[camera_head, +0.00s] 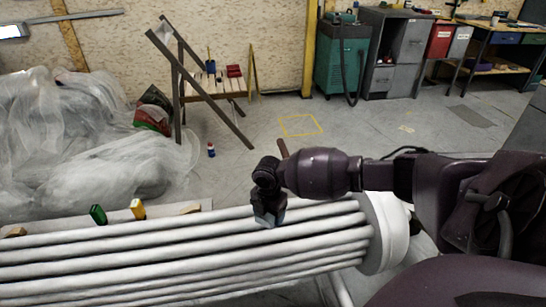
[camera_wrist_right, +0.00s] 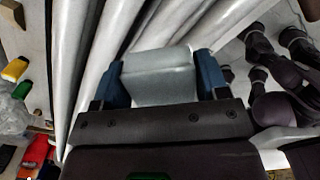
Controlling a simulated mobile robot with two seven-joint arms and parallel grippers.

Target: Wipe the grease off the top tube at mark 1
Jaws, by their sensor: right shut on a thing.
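A bundle of several pale tubes (camera_head: 180,255) runs across the foreground, with an end plate (camera_head: 386,232) at the right. The top tube (camera_head: 160,222) lies along its far edge. My right gripper (camera_head: 268,217) is over the tubes near their right end. It is shut on a pale grey block-like pad, which shows between blue fingers in the right wrist view (camera_wrist_right: 160,75). I cannot tell whether the pad touches a tube. I can make out neither grease nor a readable mark 1. My left gripper is not in view.
A green item (camera_head: 98,214) and a yellow item (camera_head: 137,209) stand by a wooden board behind the tubes. Sheeted heaps (camera_head: 70,130) fill the left. A wooden stand (camera_head: 215,85) is farther back. Open floor (camera_head: 350,125) lies beyond my right arm.

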